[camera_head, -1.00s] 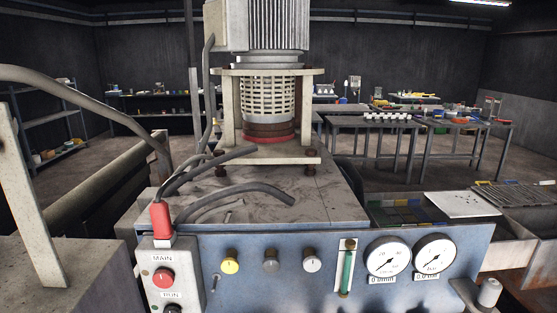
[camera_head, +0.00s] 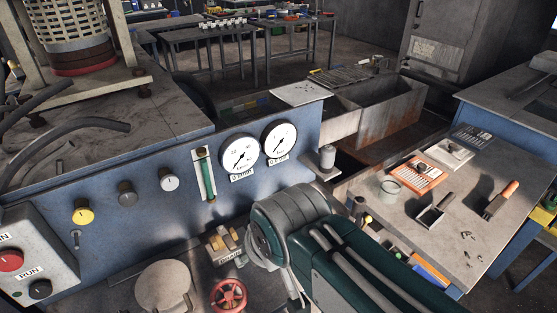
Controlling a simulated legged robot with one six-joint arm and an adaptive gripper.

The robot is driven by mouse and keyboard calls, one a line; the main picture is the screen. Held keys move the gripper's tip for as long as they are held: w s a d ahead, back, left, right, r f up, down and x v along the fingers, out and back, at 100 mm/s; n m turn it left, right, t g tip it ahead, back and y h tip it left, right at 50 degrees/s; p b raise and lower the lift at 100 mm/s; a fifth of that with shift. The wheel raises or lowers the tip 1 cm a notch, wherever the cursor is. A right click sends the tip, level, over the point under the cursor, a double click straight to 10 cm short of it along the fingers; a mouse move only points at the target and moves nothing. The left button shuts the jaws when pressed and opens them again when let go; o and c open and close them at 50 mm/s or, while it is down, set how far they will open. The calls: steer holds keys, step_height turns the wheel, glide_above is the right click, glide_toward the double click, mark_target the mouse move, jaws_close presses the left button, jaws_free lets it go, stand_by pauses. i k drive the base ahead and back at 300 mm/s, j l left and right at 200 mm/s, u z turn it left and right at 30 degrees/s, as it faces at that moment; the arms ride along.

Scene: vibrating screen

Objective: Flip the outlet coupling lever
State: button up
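I cannot make out the outlet coupling lever for certain. A small yellow fitting (camera_head: 222,243) with a label below it sits low in front of the blue control panel (camera_head: 145,235). A red handwheel (camera_head: 228,296) is just below it. A round grey cover (camera_head: 163,286) lies to the left of the handwheel. A small metal toggle (camera_head: 76,240) stands on the panel under the yellow knob. My dark green arm rises at the bottom middle and hides part of the area right of the fitting. My gripper is not in view.
Two round gauges, one of them the left gauge (camera_head: 239,154), sit on the panel. A grey side table (camera_head: 480,225) at the right holds a cup, a scoop, a brush and trays. A rusty metal trough (camera_head: 380,110) stands behind it. The machine (camera_head: 95,185) fills the left.

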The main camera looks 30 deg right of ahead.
mark_target(368, 218)
steer(key=z, duration=1.7)
steer(key=k+j+z, duration=0.1)
steer(key=k+j, duration=0.05)
steer(key=j, duration=0.1)
